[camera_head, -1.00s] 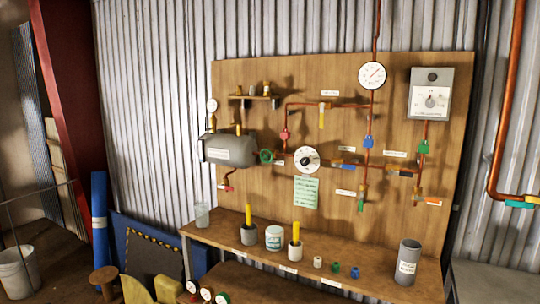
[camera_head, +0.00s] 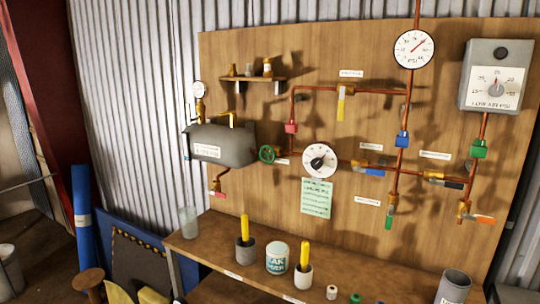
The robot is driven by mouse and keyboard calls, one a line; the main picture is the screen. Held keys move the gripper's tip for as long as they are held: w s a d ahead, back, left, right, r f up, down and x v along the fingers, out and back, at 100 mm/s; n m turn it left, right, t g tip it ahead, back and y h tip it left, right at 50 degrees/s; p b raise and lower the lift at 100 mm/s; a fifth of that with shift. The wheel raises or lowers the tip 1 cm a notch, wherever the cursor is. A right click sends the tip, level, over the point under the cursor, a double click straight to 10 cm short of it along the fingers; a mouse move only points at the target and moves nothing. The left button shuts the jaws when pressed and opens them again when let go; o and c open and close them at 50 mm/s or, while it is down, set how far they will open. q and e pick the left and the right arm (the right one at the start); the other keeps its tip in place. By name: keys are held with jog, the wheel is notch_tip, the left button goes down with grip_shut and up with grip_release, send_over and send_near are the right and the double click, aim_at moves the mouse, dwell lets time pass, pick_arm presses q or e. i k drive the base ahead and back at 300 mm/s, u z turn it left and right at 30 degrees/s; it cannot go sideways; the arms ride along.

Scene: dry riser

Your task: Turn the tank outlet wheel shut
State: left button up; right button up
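The grey tank (camera_head: 222,146) is mounted at the left of the wooden board in the head view. A green handwheel (camera_head: 267,154) sits at the tank's right end, on the pipe. A white round dial with a dark centre (camera_head: 320,160) is just right of the wheel. A small gauge (camera_head: 200,90) stands above the tank's left end. Neither of my grippers shows, so nothing of mine is seen touching the wheel.
The shelf below the board (camera_head: 215,245) holds cups, yellow-handled tools and a white tub (camera_head: 277,257). Copper pipes with coloured valves cross the board (camera_head: 440,60). A blue roll (camera_head: 82,222) leans at the left. Space directly before the wheel looks clear.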

aim_at(269, 153)
jog(key=z, duration=1.1)
jog(key=i, duration=0.2)
jog(key=u, duration=3.15)
jog(key=k, duration=1.05)
jog(key=z, duration=0.95)
jog(key=i, duration=1.25)
jog(key=z, duration=0.3)
